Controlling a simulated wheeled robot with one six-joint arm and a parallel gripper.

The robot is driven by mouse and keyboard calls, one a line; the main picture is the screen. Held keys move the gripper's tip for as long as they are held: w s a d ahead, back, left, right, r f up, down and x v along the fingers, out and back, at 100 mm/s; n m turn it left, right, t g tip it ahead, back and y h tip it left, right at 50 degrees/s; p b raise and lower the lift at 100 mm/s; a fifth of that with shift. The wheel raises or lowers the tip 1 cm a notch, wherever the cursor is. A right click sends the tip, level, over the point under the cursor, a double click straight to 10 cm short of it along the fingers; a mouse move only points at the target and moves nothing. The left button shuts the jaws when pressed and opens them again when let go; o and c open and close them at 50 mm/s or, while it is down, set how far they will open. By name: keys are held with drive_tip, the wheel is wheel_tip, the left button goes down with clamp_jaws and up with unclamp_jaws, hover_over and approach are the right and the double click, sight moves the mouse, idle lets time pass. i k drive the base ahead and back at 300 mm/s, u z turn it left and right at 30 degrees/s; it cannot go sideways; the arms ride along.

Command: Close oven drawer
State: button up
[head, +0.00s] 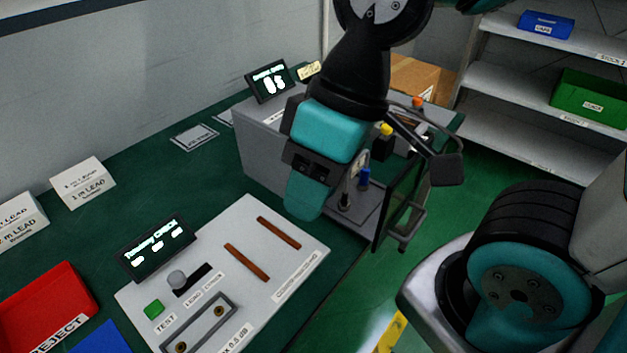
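The grey oven unit (262,140) stands on the green bench. Its drawer (368,222) is pulled out toward the lower right, with a dark see-through front panel (398,205) and a grey bar handle (413,228) on the outer side. A small blue-topped part (363,179) and a black-based fitting (344,199) show at the drawer. My gripper (310,190), teal and black, hangs from above in front of the unit, left of the front panel and apart from the handle in the picture. It hides part of the unit. Its finger opening is unclear.
A grey test panel (255,290) with a small display (158,247) lies on the near bench. A red reject bin (50,305) and white lead boxes (82,182) are at left. Shelves (530,95) stand at back right.

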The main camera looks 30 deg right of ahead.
sight(374, 214)
drive_tip(key=k, duration=1.15)
drive_tip(key=z, duration=0.4)
drive_tip(key=i, duration=0.35)
drive_tip(key=z, duration=0.15)
